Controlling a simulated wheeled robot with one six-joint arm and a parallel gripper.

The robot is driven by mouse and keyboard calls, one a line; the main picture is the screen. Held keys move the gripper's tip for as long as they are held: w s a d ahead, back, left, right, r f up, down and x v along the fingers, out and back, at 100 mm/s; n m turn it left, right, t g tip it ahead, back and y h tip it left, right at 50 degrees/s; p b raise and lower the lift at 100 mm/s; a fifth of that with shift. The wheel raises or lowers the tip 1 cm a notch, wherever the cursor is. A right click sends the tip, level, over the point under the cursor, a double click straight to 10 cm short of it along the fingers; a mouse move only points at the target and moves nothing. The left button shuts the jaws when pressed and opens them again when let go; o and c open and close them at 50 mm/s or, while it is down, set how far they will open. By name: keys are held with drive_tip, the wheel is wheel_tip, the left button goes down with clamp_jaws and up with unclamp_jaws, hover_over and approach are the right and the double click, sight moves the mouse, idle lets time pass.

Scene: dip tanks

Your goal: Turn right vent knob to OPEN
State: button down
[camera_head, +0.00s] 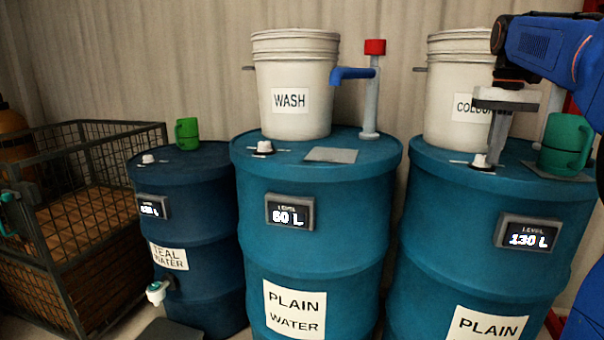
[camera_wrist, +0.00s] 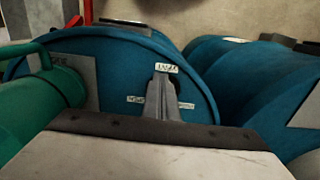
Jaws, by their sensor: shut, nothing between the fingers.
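The right vent knob (camera_head: 480,160) is a small white knob on a pale plate, on top of the right blue drum (camera_head: 470,215). My gripper (camera_head: 494,158) points down and is shut, with its fingertips right beside or at the knob; I cannot tell whether they touch. In the wrist view my shut fingers (camera_wrist: 162,72) stand over the drum top among small white labels (camera_wrist: 167,68), too small to read surely. The knob is hidden there, and its pointing direction is unclear.
A green mug (camera_head: 566,145) stands on a grey pad close right of my gripper; it also shows in the wrist view (camera_wrist: 40,95). A white COLOUR bucket (camera_head: 455,80) stands behind. The middle drum (camera_head: 315,185) carries a WASH bucket (camera_head: 292,115) and a blue-spouted tap (camera_head: 370,100).

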drive_tip(key=shift+w+a, duration=0.15)
drive_tip(key=shift+a, duration=0.4)
idle(0.4)
drive_tip(key=shift+s, duration=0.4)
wheel_tip(320, 180, up, 6)
idle(0.4)
drive_tip(key=shift+a, duration=0.1)
drive_tip(key=s+a+f+n+t, duration=0.1)
drive_tip(key=s+a+f, duration=0.4)
drive_tip(key=s+f, duration=0.4)
drive_tip(key=s+a+f+n+t, duration=0.1)
drive_tip(key=s+a+f+t, duration=0.1)
drive_tip(key=s+a+f, duration=0.3)
drive_tip(key=s+a+f+n+t, duration=0.1)
drive_tip(key=s+a+f, duration=0.4)
drive_tip(key=s+f, duration=0.8)
wheel_tip(320, 180, down, 8)
drive_tip(key=shift+s+f+t, duration=0.15)
drive_tip(key=shift+s+t, duration=0.1)
drive_tip(key=shift+t, duration=0.15)
